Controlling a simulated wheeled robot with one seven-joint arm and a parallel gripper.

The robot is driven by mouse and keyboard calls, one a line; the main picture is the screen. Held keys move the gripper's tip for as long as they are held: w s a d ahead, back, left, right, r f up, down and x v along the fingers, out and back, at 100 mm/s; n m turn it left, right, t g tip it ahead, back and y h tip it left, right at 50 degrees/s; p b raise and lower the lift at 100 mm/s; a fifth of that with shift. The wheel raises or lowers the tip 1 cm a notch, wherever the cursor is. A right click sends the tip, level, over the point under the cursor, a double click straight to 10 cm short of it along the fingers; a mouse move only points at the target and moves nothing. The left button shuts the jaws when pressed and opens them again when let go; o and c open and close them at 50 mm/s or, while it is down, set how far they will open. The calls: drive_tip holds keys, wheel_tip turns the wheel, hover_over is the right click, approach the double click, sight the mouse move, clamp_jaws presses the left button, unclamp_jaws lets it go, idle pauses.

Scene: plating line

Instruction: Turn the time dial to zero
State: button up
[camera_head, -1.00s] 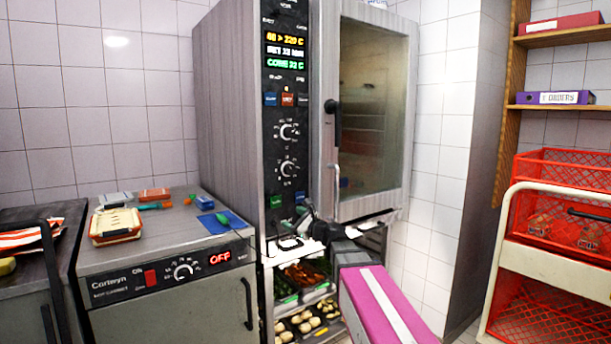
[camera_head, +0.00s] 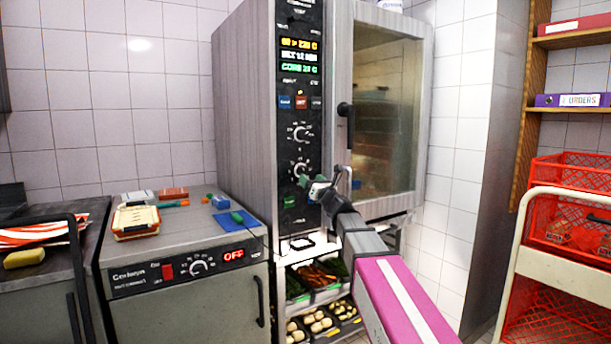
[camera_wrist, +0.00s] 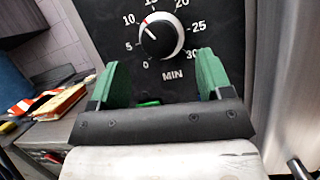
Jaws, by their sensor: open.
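The time dial (camera_wrist: 160,38) is a round black knob with a pale rim, on the black oven panel with a MIN scale from 0 to 30. Its pointer mark sits up and left, between 10 and 15. In the head view this dial (camera_head: 300,170) is the lower of two knobs, partly close behind my gripper (camera_head: 314,184). In the wrist view my gripper (camera_wrist: 160,74) has two green fingers spread apart, below and on either side of the dial. It is empty, and the fingers appear not to touch the knob.
The oven door (camera_head: 385,120) with its black handle (camera_head: 347,122) is closed at the right of the panel. A holding cabinet (camera_head: 190,280) with its own dial stands left. Food trays (camera_head: 318,290) sit below the oven. A white cart (camera_head: 570,207) stands at the far right.

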sight(305, 172)
drive_tip(key=x, duration=0.4)
drive_tip(key=shift+w+a+r, duration=0.15)
drive_tip(key=shift+w+a, duration=0.05)
drive_tip(key=shift+w, duration=0.1)
drive_tip(key=c, duration=0.9)
drive_tip(key=shift+n+g+y, duration=0.3)
drive_tip(key=shift+n, duration=0.3)
